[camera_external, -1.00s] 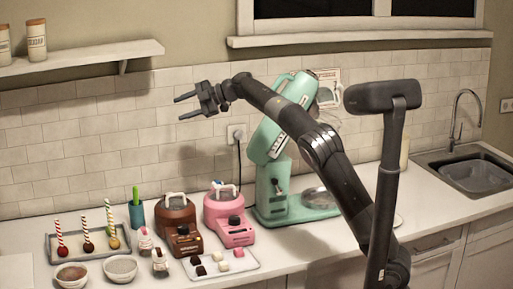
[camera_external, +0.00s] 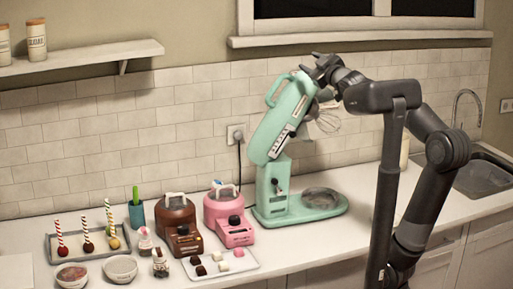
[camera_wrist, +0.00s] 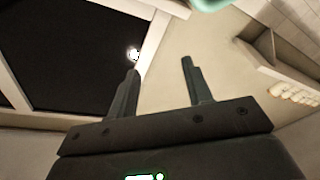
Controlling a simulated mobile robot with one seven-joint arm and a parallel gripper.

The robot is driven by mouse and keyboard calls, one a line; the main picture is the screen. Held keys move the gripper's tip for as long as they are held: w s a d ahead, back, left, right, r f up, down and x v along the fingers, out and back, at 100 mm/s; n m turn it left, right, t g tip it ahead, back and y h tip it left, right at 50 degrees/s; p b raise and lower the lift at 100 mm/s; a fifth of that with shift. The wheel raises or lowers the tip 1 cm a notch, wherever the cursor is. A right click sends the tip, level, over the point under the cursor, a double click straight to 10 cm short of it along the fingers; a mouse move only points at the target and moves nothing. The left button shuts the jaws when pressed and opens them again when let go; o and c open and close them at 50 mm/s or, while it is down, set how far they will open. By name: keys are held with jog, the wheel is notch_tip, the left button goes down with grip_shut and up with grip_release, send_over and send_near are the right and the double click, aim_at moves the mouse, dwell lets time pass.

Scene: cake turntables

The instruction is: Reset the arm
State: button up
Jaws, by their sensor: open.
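My gripper (camera_external: 318,66) is at the upper middle of the external view, raised high near the top of the tilted mint stand mixer head (camera_external: 283,120). Whether it touches the mixer head cannot be told from this angle. In the wrist view my gripper (camera_wrist: 160,85) shows two fingers spread apart with nothing between them. The wrist camera faces the dark window (camera_wrist: 80,50) and the wall. A bit of mint colour (camera_wrist: 212,3) shows at the top edge of the wrist view. My arm is folded back toward the right side of the counter.
The mixer base (camera_external: 300,207) stands on the counter. Brown (camera_external: 178,222) and pink (camera_external: 226,212) melting pots, a tray of sweets (camera_external: 222,265) and bowls (camera_external: 120,268) stand at left. A sink (camera_external: 483,175) is at right. A wall shelf (camera_external: 80,62) hangs upper left.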

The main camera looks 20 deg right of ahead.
jog(key=s+d+f+m+g+h, duration=0.1)
jog(key=s+f+m+g, duration=0.2)
jog(key=s+f, duration=0.5)
jog(key=s+d+f+m+g+h, duration=0.1)
jog(key=s+f+m+g, duration=0.2)
jog(key=f, duration=1.4)
jog(key=s+d+f+m+g+h, duration=0.1)
jog(key=s+f+m+g, duration=0.2)
jog(key=s+f+g, duration=0.4)
jog(key=s+f, duration=0.5)
jog(key=s, duration=0.2)
jog(key=shift+d+f+m+g, duration=0.15)
jog(key=shift+d+m+g, duration=0.15)
jog(key=shift+d, duration=0.05)
jog(key=shift+o, duration=0.4)
